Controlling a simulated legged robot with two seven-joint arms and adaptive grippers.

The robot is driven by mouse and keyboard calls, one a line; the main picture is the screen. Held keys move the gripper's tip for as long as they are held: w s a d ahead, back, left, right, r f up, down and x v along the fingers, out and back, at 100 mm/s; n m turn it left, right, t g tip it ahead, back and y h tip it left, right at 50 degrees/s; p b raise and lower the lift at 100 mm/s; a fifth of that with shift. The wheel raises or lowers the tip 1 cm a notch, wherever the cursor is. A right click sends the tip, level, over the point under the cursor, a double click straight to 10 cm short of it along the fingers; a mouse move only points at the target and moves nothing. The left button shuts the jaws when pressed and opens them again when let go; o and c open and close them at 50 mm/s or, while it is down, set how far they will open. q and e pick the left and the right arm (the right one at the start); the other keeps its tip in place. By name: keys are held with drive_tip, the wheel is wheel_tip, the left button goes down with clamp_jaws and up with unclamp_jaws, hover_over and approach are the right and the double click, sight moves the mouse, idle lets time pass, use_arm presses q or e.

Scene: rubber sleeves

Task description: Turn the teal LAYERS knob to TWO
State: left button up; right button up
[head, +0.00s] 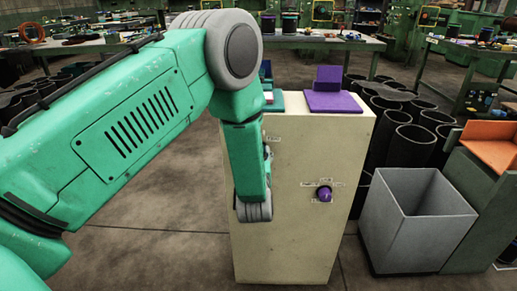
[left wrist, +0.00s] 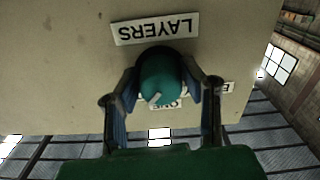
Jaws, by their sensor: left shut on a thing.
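The teal LAYERS knob (left wrist: 160,76) sits on the cream panel, seen upside down in the left wrist view. My left gripper (left wrist: 161,70) is shut on it, one finger on each side. A white mark on the knob points toward the picture's lower left, close to a partly covered label reading ONE (left wrist: 174,104). Another label (left wrist: 226,88) at the right is mostly hidden by a finger. The LAYERS label (left wrist: 155,28) is clear. In the head view my left arm hides the knob and the fingers. My right gripper is not in view.
The cream cabinet (head: 290,235) also carries a purple knob (head: 325,194) with small labels. A purple stand (head: 335,101) and a teal one are on its top. A grey open bin (head: 415,235) and black sleeves (head: 413,148) stand at right.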

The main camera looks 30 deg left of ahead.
use_arm(q)
drive_tip(key=shift+m, duration=0.5)
drive_tip(key=shift+f+p, duration=0.1)
drive_tip(key=shift+p, duration=0.2)
drive_tip(key=o, duration=1.1)
drive_tip(key=shift+o, duration=0.2)
drive_tip(key=shift+s+d, duration=0.15)
drive_tip(key=shift+s, duration=0.1)
drive_tip(key=v, duration=1.1)
drive_tip(key=shift+d, duration=0.25)
drive_tip(key=shift+s, duration=0.1)
